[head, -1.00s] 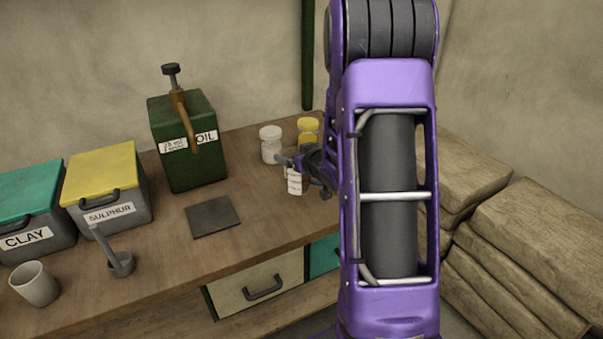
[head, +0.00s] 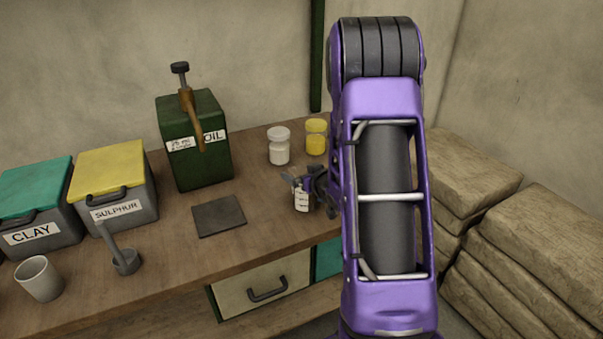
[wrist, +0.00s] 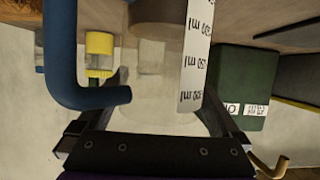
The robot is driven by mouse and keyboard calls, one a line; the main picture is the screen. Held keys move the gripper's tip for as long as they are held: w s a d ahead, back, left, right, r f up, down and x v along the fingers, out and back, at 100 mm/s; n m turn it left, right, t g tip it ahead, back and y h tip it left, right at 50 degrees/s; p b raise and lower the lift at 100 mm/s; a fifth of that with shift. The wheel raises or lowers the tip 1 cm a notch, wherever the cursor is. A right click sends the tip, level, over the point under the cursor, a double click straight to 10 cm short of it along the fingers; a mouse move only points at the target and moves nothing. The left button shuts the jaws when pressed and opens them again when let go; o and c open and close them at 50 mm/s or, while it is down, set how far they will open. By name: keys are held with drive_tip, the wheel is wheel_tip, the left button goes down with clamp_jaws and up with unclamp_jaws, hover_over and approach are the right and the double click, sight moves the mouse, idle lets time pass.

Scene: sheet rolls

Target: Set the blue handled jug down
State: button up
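The blue handled jug is a clear vessel with a white, ml-marked label (wrist: 196,55) and a thick blue handle (wrist: 65,60). In the wrist view its see-through body fills the space between the fingers of my gripper (wrist: 165,90), which appear closed on its sides. In the head view the jug's label (head: 302,199) shows over the right part of the bench, with my gripper (head: 308,182) at its upper right. The jug looks roughly upright and low over the bench. I cannot tell whether its base touches the wood. My arm hides part of the gripper.
A white-lidded jar (head: 279,147) and a yellow jar (head: 316,138) stand behind the jug. The green oil can (head: 205,150) and a dark square plate (head: 218,216) are to its left. The bench's front edge is close. Stacked sacks (head: 540,240) lie right of my arm.

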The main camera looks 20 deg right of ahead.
drive_tip(key=shift+r, duration=0.1)
drive_tip(key=shift+r+p, duration=0.2)
drive_tip(key=shift+p, duration=0.1)
drive_tip(key=v, duration=1.2)
drive_tip(key=shift+d, duration=0.1)
